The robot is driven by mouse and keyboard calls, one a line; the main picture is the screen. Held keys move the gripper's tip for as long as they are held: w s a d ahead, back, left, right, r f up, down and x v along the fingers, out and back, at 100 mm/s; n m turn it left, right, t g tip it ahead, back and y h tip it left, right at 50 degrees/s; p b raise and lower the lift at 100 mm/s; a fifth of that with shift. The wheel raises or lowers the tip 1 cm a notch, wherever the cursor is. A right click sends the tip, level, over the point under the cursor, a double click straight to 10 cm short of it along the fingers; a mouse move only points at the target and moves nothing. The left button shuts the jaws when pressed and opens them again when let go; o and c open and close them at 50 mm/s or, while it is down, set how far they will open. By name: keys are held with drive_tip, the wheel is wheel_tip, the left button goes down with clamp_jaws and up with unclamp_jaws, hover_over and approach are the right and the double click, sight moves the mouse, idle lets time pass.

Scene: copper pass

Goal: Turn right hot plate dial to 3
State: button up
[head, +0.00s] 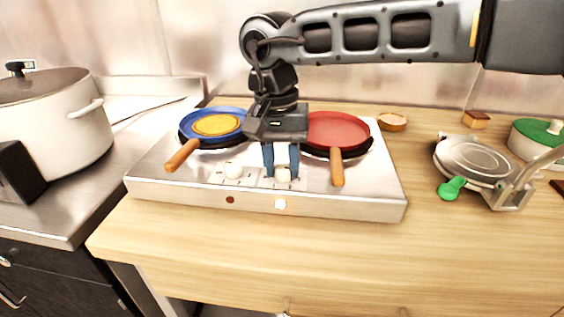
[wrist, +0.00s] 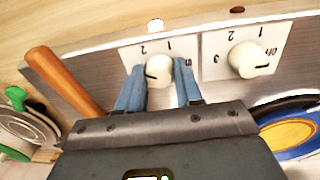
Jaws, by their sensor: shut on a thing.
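The silver hot plate (head: 340,203) stands on the wooden counter. Its right dial (head: 283,175) is white; in the wrist view this dial (wrist: 158,71) sits between the blue fingers of my gripper (head: 282,168). My gripper is shut on it. The dial's dark mark points left in the wrist view, beyond the printed 2 and towards the left finger. The figure on that side is hidden by the finger. The left dial (head: 234,171) is free, its mark pointing right near Off in the wrist view (wrist: 248,60).
A blue pan (head: 185,130) and a red pan (head: 338,130) sit on the plates, the red pan's wooden handle (head: 337,168) close right of my gripper. The right indicator light (head: 281,204) glows; the left light (head: 230,199) is dark red. A waffle iron (head: 475,160) stands at right.

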sight(279, 168)
drive_tip(key=n, duration=0.5)
drive_tip(key=shift+n, duration=0.4)
idle(0.3)
drive_tip(key=o, duration=1)
drive_tip(key=shift+o, duration=0.2)
drive_tip(key=r, duration=0.7)
drive_tip(key=shift+s+a+r+b, duration=0.15)
drive_tip(key=shift+a+r+b, duration=0.1)
drive_tip(key=shift+r+b, duration=0.15)
